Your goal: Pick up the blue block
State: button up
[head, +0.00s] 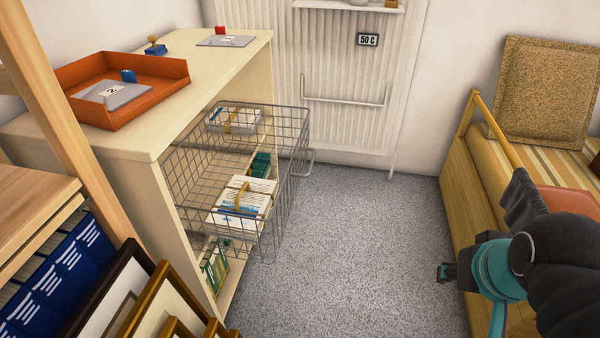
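A small blue block (129,76) sits in an orange tray (165,68) on top of the cream cabinet at the upper left. It stands at the back edge of a grey plate (112,95) with a white label marked 2. My arm shows at the lower right, in teal and black. A small dark part at its left end seems to be my gripper (446,272). It is over the grey floor side of the room, far to the right of the block and apart from it. Its fingers are too small to read.
On the cabinet top (215,62) are a wooden-handled stamp (155,46) and a red block (221,30) by another grey plate. A wire basket (285,170) juts from the cabinet. Framed prints (150,300) lean at lower left. A bench (480,165) is right; floor between is clear.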

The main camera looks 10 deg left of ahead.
aim_at(159, 50)
jog(key=u, duration=1.55)
jog(key=k, duration=0.55)
jog(key=z, duration=0.9)
jog(key=i, duration=1.85)
jog(key=u, duration=0.3)
